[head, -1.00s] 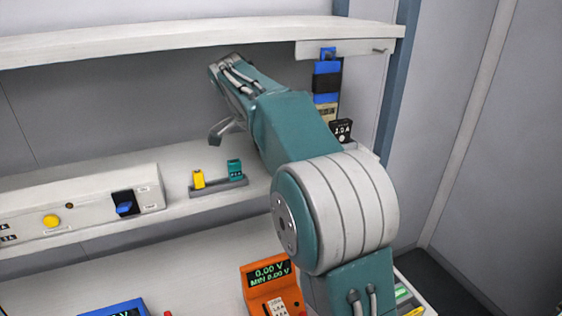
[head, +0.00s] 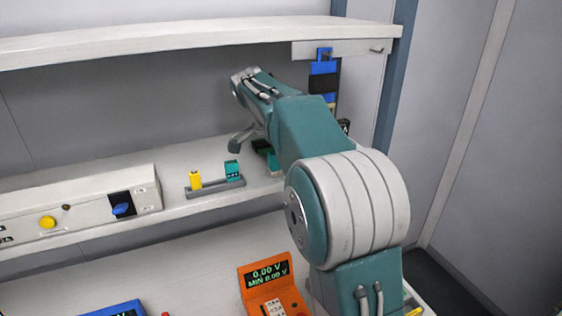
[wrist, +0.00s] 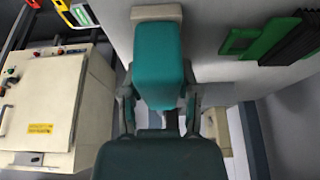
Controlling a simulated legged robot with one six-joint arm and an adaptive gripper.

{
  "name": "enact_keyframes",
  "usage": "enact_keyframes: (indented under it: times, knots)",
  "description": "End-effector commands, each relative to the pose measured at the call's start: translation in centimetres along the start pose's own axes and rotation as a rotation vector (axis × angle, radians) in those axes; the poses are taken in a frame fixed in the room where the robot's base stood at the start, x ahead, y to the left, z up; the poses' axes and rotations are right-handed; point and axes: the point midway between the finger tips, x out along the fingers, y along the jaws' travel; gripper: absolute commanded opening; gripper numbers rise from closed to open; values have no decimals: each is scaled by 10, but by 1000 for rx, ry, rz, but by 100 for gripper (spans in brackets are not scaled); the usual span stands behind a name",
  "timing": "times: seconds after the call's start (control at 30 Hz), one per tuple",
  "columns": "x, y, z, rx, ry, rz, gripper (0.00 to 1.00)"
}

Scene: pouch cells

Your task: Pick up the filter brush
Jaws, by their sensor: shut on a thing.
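The wrist view shows a teal block with a cream end (wrist: 160,65), which I take to be the filter brush. It sits between the two fingers of my gripper (wrist: 160,103), which is shut on it. The cream end points away from my palm.
A green and black item (wrist: 280,38) lies on the pale shelf surface; cabinet (wrist: 45,105) stands at left in the wrist view. The small rack (head: 215,188) holds a yellow and a teal piece. The upper shelf (head: 170,40) overhangs my arm. An orange meter (head: 268,285) is below.

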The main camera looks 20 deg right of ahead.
Motion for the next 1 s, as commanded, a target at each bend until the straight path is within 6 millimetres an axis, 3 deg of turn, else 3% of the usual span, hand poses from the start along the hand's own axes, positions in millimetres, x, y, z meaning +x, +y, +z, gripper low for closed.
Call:
enact_keyframes:
  times: [0.27,0.63,1.0]
  knots:
    - [-2,0,1,-1,0,6,0]
    - [-34,0,-12,0,1,2,0]
    - [-33,38,-12,0,1,3,0]
